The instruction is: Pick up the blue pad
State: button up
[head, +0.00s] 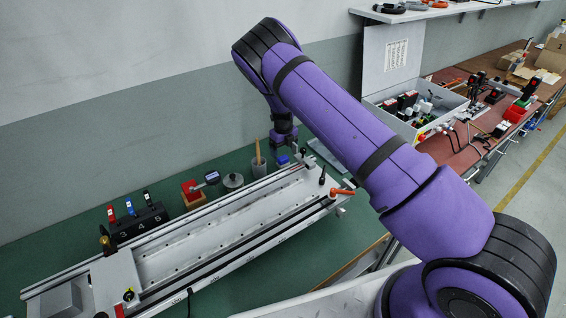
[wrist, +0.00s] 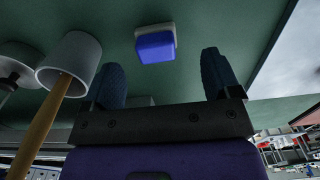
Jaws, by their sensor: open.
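The blue pad (wrist: 155,47) is a small block with a blue face and a pale grey part, on the green bench top. In the wrist view it is ahead of my gripper (wrist: 160,72), between the lines of the two fingers and slightly left of centre. The fingers are apart, with nothing between them, and do not touch the pad. In the head view the blue pad (head: 283,160) shows as a small blue patch just below my gripper (head: 284,143), whose fingertips are hard to make out there.
A grey cup (wrist: 80,50) with a wooden stick stands close to the left finger; it also shows in the head view (head: 258,170). A long metal rail fixture (head: 200,245) lies in front. A red block (head: 192,192) and a numbered black holder (head: 138,224) stand farther left.

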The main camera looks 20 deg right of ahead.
aim_at(283, 158)
jog(key=shift+s+a+f, duration=0.1)
jog(key=shift+s+f, duration=0.05)
jog(key=shift+f, duration=1.15)
jog(key=shift+s+a+f, duration=0.1)
jog(key=shift+f, duration=1.2)
jog(key=c, duration=1)
jog(key=shift+r, duration=5.05)
